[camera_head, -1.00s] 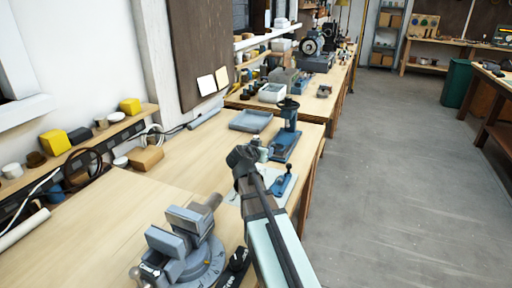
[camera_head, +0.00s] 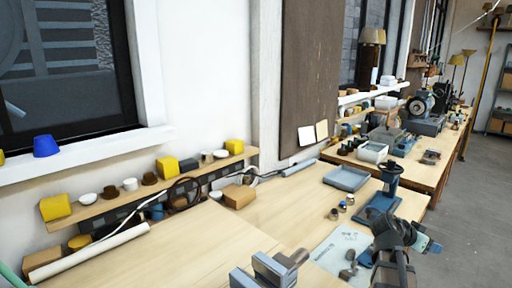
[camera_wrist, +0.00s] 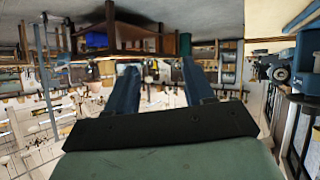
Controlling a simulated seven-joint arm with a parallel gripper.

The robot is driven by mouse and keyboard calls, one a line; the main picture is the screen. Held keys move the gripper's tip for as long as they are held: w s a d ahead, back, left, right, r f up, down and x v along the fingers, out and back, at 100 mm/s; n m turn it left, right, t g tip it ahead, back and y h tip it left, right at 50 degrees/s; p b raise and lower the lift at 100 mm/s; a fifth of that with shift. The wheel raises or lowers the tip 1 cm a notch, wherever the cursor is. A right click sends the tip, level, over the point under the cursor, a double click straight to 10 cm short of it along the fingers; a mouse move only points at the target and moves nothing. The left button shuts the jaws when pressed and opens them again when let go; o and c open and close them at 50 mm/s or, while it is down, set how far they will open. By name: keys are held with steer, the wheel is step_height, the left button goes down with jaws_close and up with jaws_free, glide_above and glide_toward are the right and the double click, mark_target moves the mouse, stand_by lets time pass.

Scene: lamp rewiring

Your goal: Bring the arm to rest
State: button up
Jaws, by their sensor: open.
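My arm's dark end section (camera_head: 392,238) shows at the lower right of the head view, over the right edge of the near bench (camera_head: 210,240). A pale teal part of it points right, towards the floor. My gripper (camera_wrist: 160,75) shows in the wrist view with its two blue-grey fingers spread apart. Nothing is held between them; only the distant room shows there. The fingertips are not clear in the head view.
A grey vise (camera_head: 268,270) stands at the front of the bench. A blue press (camera_head: 384,200), a grey tray (camera_head: 346,178), small metal parts (camera_head: 342,206) and a white sheet (camera_head: 338,252) lie near my arm. Floor (camera_head: 460,180) at the right is clear.

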steer(key=s+d+f+m+g+y, duration=0.1)
steer(key=s+d+f+g+y, duration=0.2)
steer(key=s+f, duration=0.6)
step_height(320, 180, down, 26)
steer(key=w+r+n+g+y, duration=0.1)
steer(key=w+n+g+y, duration=0.1)
steer(key=n+y, duration=0.2)
steer(key=s+a+f+n+y, duration=0.3)
steer(key=s+a+f, duration=0.4)
steer(key=a+f, duration=0.5)
steer(key=s+a+f+n+y, duration=0.2)
steer(key=s+a+f, duration=0.4)
steer(key=a+f, duration=0.6)
steer(key=s+a+r+n+g, duration=0.1)
steer(key=s+a+n+g, duration=0.3)
steer(key=s+a, duration=1)
steer(key=shift+s+r+n, duration=0.3)
steer(key=shift+s+n, duration=0.6)
steer(key=shift+s, duration=0.1)
